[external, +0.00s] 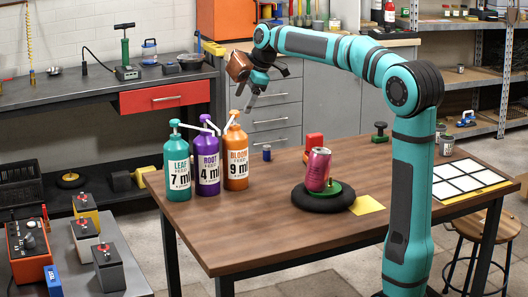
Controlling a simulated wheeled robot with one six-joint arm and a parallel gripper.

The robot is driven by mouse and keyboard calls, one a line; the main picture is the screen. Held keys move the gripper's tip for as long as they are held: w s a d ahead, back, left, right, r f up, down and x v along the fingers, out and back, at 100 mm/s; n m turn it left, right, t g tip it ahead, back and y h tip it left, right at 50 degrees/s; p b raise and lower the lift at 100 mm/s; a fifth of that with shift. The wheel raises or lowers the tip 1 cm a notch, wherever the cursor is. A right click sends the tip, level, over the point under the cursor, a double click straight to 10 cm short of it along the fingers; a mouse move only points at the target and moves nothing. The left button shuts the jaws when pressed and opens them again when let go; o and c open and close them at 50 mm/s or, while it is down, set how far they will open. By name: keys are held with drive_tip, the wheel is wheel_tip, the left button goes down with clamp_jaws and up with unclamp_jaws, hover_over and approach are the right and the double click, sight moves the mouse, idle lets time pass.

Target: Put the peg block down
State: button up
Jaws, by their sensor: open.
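My gripper (246,99) hangs in the air above the back left of the wooden table (270,238), higher than the bottles. Its fingers point down and are apart, with nothing visible between them. A dark green block with a knob or peg on top (380,136) stands upright near the table's back edge, far to the right of my gripper. It may be the peg block, but I cannot tell for certain.
Teal (177,168), purple (207,165) and orange (235,160) pump bottles stand at the table's left. A tilted pink can (317,170) rests on a black round base (322,199). A yellow square (367,205) lies beside it. A small blue cylinder (267,153) stands behind. The front is clear.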

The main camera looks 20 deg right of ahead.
drive_tip(key=s+d+r+m+t+h, duration=0.1)
drive_tip(key=s+d+m+t, duration=0.3)
drive_tip(key=s, duration=0.7)
drive_tip(key=s+d+r+m+t+h, duration=0.1)
drive_tip(key=s+d+r+m+t, duration=0.2)
drive_tip(key=s, duration=0.7)
drive_tip(key=s+d+r+m+t+h, duration=0.1)
drive_tip(key=s+d+r+m+t, duration=0.1)
drive_tip(key=s+d+m+t, duration=0.4)
drive_tip(key=s+d+m, duration=0.2)
drive_tip(key=s+m, duration=0.2)
drive_tip(key=s, duration=0.1)
drive_tip(key=shift+s+d+m+t, duration=0.25)
drive_tip(key=shift+s+m+t, duration=0.05)
drive_tip(key=shift+s+t, duration=0.1)
